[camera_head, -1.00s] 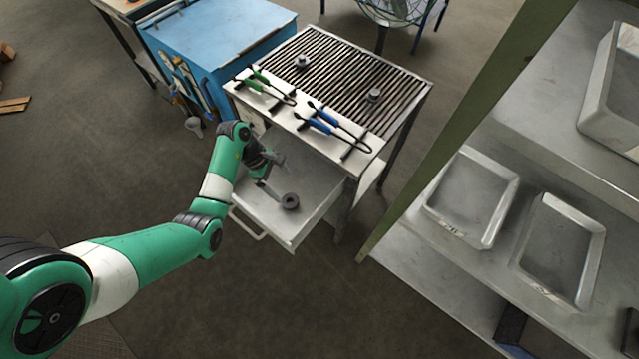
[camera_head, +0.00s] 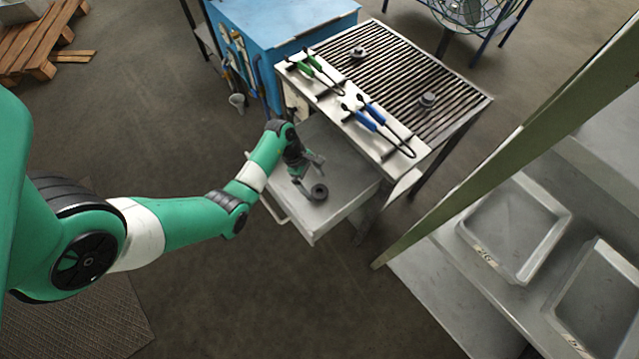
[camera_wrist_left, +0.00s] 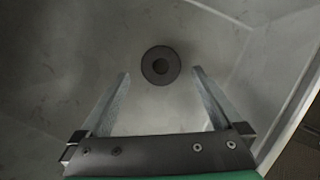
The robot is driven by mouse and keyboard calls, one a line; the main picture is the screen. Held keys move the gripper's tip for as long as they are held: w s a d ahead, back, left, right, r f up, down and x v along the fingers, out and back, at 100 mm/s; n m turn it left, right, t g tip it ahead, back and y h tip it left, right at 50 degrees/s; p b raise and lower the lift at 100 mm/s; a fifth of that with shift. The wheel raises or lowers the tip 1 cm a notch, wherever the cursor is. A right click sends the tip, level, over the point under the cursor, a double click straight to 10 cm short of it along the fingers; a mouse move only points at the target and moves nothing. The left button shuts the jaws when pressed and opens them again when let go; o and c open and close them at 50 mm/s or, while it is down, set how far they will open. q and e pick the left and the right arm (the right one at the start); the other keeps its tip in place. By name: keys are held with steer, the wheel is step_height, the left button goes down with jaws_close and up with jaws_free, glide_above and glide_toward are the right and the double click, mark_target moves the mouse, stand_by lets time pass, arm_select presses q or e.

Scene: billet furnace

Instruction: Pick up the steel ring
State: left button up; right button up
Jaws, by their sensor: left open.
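The steel ring (camera_head: 319,191) is a small dark grey ring lying flat on the bottom of the open drawer (camera_head: 345,200) under the slatted table. In the left wrist view the ring (camera_wrist_left: 160,66) lies just beyond the fingertips, centred between them. My left gripper (camera_head: 311,172) is open and empty, inside the drawer and close to the ring. Its two fingers also show in the left wrist view (camera_wrist_left: 161,76), wide apart, with no contact with the ring visible. My right gripper is not in view.
The slatted table (camera_head: 400,90) stands above the drawer, with green-handled tongs (camera_head: 314,70) and blue-handled tongs (camera_head: 378,118) on top. A blue cabinet (camera_head: 280,40) stands behind. A shelf with grey trays (camera_head: 515,228) is at the right. The floor in front is clear.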

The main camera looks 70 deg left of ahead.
mark_target(318, 189)
arm_select(q)
steer(key=b+x, duration=0.1)
steer(key=x, duration=0.2)
steer(key=shift+d+f, duration=0.2)
steer(key=shift+d, duration=0.05)
steer(key=shift+r, duration=0.1)
steer(key=shift+c, duration=0.3)
jaws_close()
